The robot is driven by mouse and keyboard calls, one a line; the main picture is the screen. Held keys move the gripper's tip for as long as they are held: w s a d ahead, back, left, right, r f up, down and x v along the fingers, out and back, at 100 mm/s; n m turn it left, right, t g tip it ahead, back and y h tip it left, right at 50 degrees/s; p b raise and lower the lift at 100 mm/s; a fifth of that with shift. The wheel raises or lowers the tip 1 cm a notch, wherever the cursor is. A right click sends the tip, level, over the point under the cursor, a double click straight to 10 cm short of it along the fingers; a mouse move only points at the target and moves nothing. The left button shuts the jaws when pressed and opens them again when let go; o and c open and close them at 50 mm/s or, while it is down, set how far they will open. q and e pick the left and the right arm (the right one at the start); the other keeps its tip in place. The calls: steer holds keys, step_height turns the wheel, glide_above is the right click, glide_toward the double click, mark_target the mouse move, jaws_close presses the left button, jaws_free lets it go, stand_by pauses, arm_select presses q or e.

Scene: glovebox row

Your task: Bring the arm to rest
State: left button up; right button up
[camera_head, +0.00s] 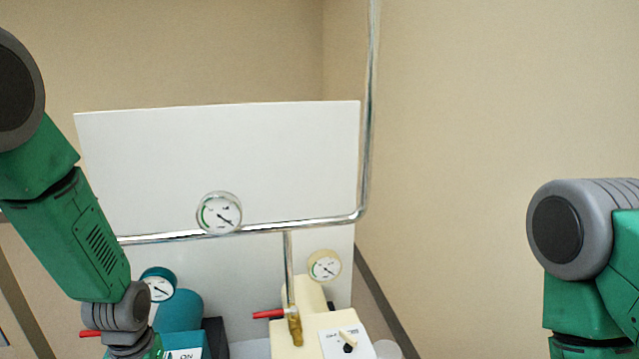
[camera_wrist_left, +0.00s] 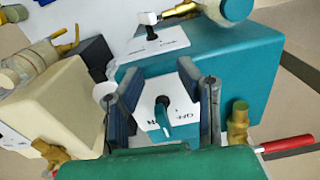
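My left arm (camera_head: 75,230) reaches down from the left in the head view, its gripper hidden below the wrist. In the left wrist view the left gripper (camera_wrist_left: 163,98) is open, with its two dark fingers apart. Between the fingers shows a teal knob (camera_wrist_left: 162,118) on a white plate with ON and OFF lettering, set on a teal box (camera_wrist_left: 225,65). I cannot tell whether the fingers touch the knob. My right arm (camera_head: 590,265) is at the right edge of the head view, and its gripper is out of frame.
A metal pipe (camera_head: 270,227) with a round gauge (camera_head: 219,213) crosses in front of a white panel (camera_head: 220,150). A cream unit (camera_head: 312,320) with a brass valve (camera_head: 295,326) and red handle (camera_head: 268,314) stands right of the teal unit (camera_head: 180,312). Bare wall lies at right.

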arm_select(q)
steer(key=s+d+f+m, duration=0.1)
steer(key=s+f, duration=0.3)
steer(key=s, duration=0.5)
steer(key=s+f, duration=0.3)
steer(key=s, duration=0.6)
steer(key=s+d+f+m, duration=0.1)
steer(key=s+f, duration=0.3)
steer(key=s, duration=0.5)
steer(key=w+f+b, duration=0.1)
steer(key=f+b, duration=0.6)
steer(key=w+d+f+b, duration=0.1)
steer(key=w+f+b, duration=0.1)
steer(key=f+b, duration=0.5)
steer(key=shift+w+f+m+t+b, duration=0.25)
steer(key=shift+f+m+t+b, duration=0.1)
steer(key=shift+b, duration=0.2)
